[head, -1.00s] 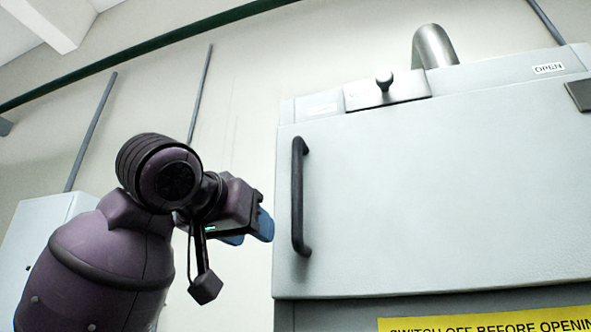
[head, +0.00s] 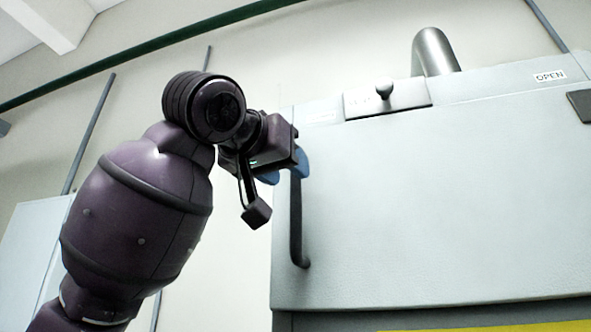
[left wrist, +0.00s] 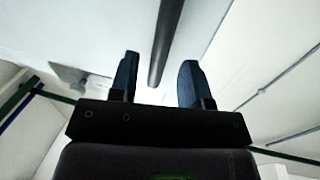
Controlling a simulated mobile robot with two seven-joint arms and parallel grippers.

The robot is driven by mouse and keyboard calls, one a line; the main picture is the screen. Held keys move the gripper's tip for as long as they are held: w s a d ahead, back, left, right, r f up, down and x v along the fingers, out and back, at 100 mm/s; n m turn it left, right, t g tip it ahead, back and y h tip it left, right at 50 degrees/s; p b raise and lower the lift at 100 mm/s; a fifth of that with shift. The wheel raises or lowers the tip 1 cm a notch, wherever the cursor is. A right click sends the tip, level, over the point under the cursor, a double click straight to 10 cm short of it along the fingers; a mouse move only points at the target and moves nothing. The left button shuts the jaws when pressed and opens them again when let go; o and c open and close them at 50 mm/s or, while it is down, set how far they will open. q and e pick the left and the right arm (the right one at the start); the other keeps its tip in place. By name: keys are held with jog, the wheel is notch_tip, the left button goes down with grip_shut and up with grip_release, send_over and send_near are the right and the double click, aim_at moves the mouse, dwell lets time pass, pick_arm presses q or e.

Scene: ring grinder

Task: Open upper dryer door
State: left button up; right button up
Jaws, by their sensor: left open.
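The upper dryer door (head: 440,200) is a pale grey panel that looks closed. Its black vertical bar handle (head: 297,230) is at the door's left edge. My left gripper (head: 287,170), with blue fingers, is at the handle's upper part and hides its top end. In the left wrist view, the open fingers (left wrist: 160,72) stand either side of the line of the handle (left wrist: 168,35), which runs up between them. I cannot tell how deep the bar sits between the fingers. My right gripper is not in view.
A knob (head: 384,90) on a small plate and a metal pipe (head: 434,52) are above the door. An "OPEN" label (head: 550,76) is at upper right. A yellow sign (head: 480,327) shows below the door. A pale cabinet (head: 32,250) stands at left.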

pick_arm(q)
jog(key=x, duration=0.3)
jog(key=shift+w+d+p, duration=0.15)
jog(key=shift+w+p, duration=0.1)
jog(key=shift+p, duration=0.1)
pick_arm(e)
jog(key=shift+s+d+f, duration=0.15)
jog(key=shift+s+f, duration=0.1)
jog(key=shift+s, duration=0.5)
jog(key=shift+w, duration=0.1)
pick_arm(q)
grip_shut()
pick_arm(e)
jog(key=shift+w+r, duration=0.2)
